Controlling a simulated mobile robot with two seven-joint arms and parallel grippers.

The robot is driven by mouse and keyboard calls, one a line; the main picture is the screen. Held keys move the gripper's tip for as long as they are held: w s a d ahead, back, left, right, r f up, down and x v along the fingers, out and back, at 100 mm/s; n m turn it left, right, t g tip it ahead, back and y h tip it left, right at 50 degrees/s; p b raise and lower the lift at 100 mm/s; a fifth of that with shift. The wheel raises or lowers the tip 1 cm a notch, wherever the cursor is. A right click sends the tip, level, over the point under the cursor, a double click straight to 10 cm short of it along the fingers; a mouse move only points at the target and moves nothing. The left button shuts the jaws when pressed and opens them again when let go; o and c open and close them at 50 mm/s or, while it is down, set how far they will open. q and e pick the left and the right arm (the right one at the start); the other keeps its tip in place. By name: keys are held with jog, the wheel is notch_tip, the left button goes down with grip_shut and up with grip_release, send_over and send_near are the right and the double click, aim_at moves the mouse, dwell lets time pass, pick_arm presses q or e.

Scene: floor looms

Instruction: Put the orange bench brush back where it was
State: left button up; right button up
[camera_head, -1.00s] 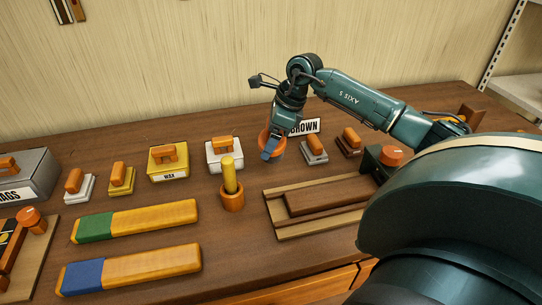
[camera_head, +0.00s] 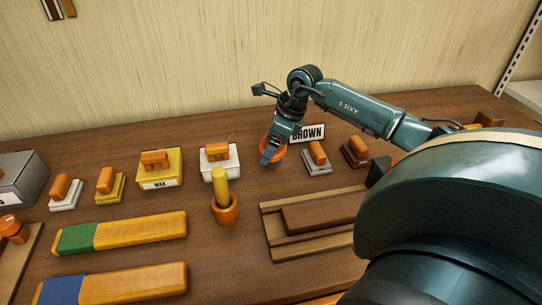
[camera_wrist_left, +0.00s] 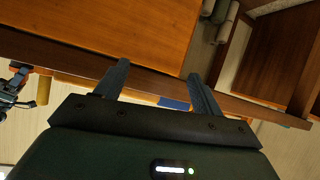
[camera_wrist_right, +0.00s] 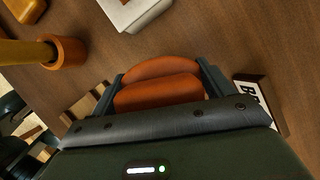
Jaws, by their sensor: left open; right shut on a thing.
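My right gripper (camera_head: 270,157) is shut on an orange thing (camera_head: 277,149) beside the BROWN sign. In the right wrist view this orange thing (camera_wrist_right: 160,88) has a rounded back edge and a blocky part between the fingers. It fits an orange brush, but its bristles are hidden. I cannot tell whether it touches the bench. My left gripper (camera_wrist_left: 158,88) is open and empty; its wrist view shows wooden panels and the bench edge. It is outside the head view.
The BROWN sign (camera_head: 308,133) stands just right of the held thing. A white box (camera_head: 217,168), a yellow WAX box (camera_head: 157,172) and small orange-handled blocks (camera_head: 318,155) stand nearby. An orange cup with a yellow stick (camera_head: 225,208) and a wooden tray (camera_head: 275,247) are in front.

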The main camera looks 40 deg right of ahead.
jog(key=shift+f, duration=2.4)
jog(key=shift+f, duration=0.15)
jog(key=o, duration=1.3)
jog(key=shift+c, duration=0.2)
jog(key=v, duration=1.2)
jog(key=shift+b, duration=0.45)
